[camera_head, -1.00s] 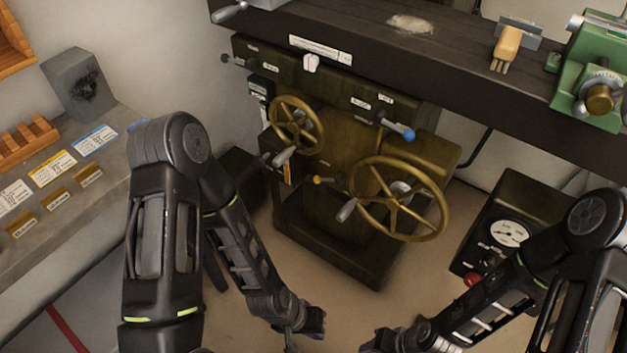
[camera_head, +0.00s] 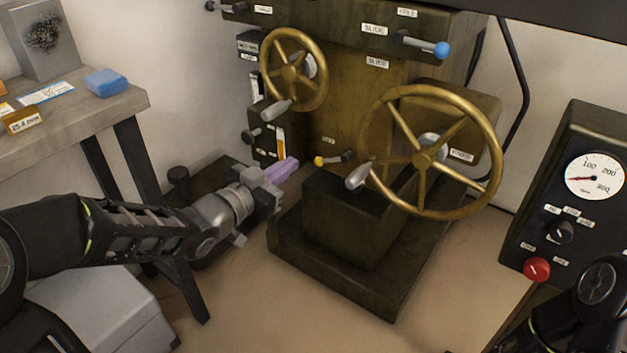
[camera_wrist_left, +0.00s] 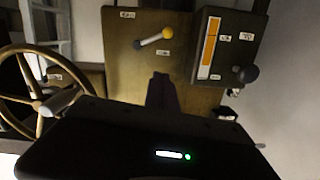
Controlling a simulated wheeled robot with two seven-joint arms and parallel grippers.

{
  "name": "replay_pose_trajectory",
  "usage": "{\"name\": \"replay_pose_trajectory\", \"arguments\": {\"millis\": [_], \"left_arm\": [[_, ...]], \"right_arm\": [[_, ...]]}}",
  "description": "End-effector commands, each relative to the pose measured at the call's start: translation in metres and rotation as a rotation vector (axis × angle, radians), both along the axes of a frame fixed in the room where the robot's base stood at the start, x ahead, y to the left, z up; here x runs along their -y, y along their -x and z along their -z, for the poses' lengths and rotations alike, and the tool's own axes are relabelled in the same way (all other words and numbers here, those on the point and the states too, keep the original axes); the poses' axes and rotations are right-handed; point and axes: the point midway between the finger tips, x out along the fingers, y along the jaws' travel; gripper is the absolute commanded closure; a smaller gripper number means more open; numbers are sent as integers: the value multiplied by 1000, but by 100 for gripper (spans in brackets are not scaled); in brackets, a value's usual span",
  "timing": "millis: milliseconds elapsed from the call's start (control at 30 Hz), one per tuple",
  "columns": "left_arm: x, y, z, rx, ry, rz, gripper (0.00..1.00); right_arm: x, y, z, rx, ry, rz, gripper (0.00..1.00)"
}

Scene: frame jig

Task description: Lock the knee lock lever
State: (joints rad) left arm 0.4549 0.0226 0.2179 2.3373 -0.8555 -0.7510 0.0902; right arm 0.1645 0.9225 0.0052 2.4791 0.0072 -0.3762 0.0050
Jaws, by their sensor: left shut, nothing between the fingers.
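A short lever with a yellow knob (camera_head: 320,161) sits on the front of the dark green machine, between the two handwheels. It also shows in the left wrist view (camera_wrist_left: 152,38), above my fingertips. The small label near it is too small to read, so I cannot confirm that it is the knee lock lever. My left gripper (camera_head: 288,168) is shut and empty, its purple fingers to the left of the yellow knob and seemingly apart from it. Its dark fingers (camera_wrist_left: 162,85) point at the machine face in the wrist view. My right gripper is out of view.
A large brass handwheel (camera_head: 425,155) stands right of the lever, a smaller one (camera_head: 293,70) above left. A black-knobbed lever (camera_head: 252,137) and an orange scale (camera_head: 281,143) are close to my left gripper. A blue-knobbed lever (camera_head: 440,49) is higher up. A gauge box (camera_head: 560,210) stands at right.

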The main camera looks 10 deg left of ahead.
Motion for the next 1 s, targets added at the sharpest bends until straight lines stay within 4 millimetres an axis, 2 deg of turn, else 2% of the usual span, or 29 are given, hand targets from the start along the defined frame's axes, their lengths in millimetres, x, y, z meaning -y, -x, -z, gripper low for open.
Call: {"name": "replay_pose_trajectory", "arguments": {"millis": [367,567,767,1000], "left_arm": [[0,0,-3,7,-4,1,100],[3,-10,1,4,-4,2,100],[14,-37,5,6,-2,3,100],[32,-82,9,7,-1,3,100]], "right_arm": [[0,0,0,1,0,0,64],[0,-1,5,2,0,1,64],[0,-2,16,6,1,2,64],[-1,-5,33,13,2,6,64]]}}
